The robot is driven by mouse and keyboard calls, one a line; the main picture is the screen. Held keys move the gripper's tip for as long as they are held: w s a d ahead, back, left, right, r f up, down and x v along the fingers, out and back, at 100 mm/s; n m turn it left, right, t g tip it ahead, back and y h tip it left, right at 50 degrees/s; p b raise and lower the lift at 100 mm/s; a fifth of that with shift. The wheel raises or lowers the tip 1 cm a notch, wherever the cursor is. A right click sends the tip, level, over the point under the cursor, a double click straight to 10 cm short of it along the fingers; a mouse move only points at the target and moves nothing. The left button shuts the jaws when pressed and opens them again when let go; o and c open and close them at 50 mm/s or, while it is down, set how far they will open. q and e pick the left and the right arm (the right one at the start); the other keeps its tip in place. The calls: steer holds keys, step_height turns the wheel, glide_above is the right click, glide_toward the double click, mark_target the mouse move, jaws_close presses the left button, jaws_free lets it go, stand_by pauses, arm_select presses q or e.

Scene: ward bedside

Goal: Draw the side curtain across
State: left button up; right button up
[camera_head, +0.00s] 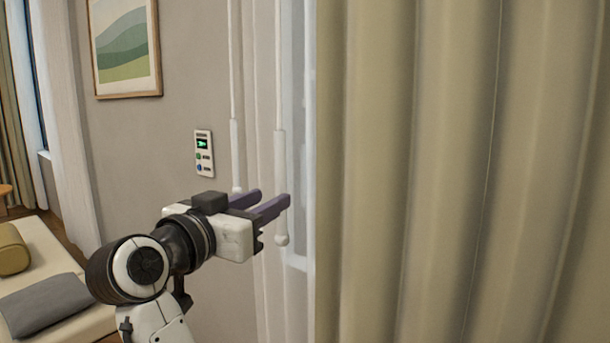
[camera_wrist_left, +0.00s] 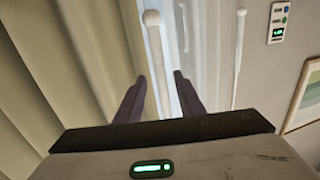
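The beige curtain (camera_head: 420,170) hangs in deep folds over the right half of the head view. It also fills the left of the wrist view (camera_wrist_left: 75,60). A white wand (camera_head: 280,165) with a rounded lower end hangs beside its left edge. My left gripper (camera_head: 272,200) is open at this wand; one finger covers part of it in the head view. In the left wrist view, the wand (camera_wrist_left: 157,60) shows in the gap between the two fingers (camera_wrist_left: 158,95), with room on both sides. Its depth relative to the fingertips is unclear. My right gripper is not in view.
A second white wand (camera_head: 236,155) hangs to the left. Pale sheer fabric (camera_head: 297,90) hangs behind. A control panel (camera_head: 204,153) and a framed picture (camera_head: 126,45) are on the wall. A couch with a grey cushion (camera_head: 46,304) stands at lower left.

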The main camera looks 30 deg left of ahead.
arm_select(q)
steer(key=shift+r, duration=0.6)
steer(key=shift+w+a+r, duration=0.1)
steer(key=shift+w, duration=0.2)
steer(key=w+a+p, duration=0.1)
steer(key=w, duration=0.8)
steer(key=shift+w, duration=0.15)
jaws_close()
